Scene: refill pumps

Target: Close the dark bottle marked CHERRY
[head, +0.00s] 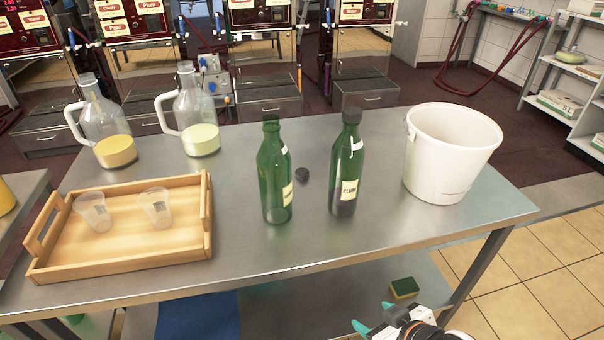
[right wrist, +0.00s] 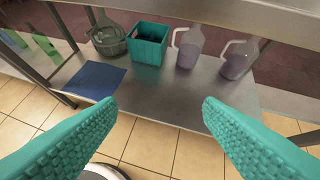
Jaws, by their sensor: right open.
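Two green bottles stand upright on the steel table in the head view. The left bottle (head: 275,180) has a pale label turned to the side, its word unreadable; its neck appears to have no cap. The right bottle (head: 347,165) is marked PLUM and wears a dark cap. A loose dark cap (head: 302,174) lies on the table between and slightly behind them. My right gripper (head: 374,317) is open and empty, low in front of the table edge, away from the bottles. Its teal fingers (right wrist: 159,103) are spread in the right wrist view. My left gripper is not in view.
A white bucket (head: 451,160) stands right of the bottles. A wooden tray (head: 122,264) with two cups is at left, two jugs (head: 197,112) behind. The lower shelf holds a sponge (head: 404,288), and a teal crate (right wrist: 148,48) and a blue mat (right wrist: 95,80).

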